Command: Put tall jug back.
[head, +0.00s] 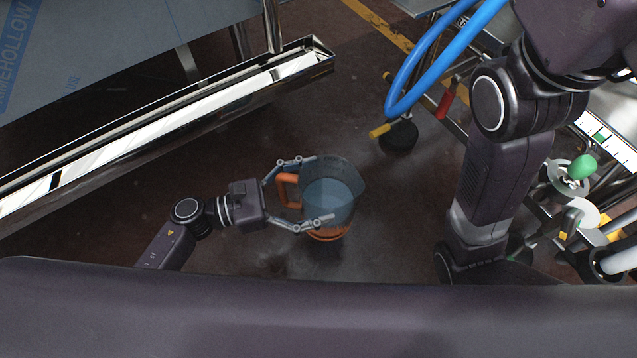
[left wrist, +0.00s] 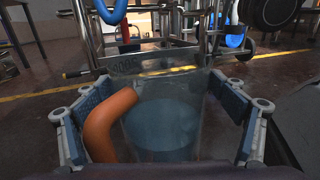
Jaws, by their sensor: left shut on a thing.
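The tall jug (head: 347,180) is clear with an orange handle (head: 285,190) and an orange base, and bluish contents show inside. My left gripper (head: 318,190) is shut around it, one finger on each side, with the handle toward the palm. The jug is held above the dark floor and looks about upright. In the left wrist view the jug (left wrist: 165,115) fills the space between the two finger pads, and its handle (left wrist: 102,125) is close to the camera. My right arm shows at the right of the head view, but its gripper is out of sight.
A steel-edged table (head: 170,115) with blue film stands at the upper left. A metal frame with a blue hose (head: 425,60) and a red-handled part (head: 446,103) stands at the upper right. A machine with a green knob (head: 581,167) is far right. Floor around the jug is clear.

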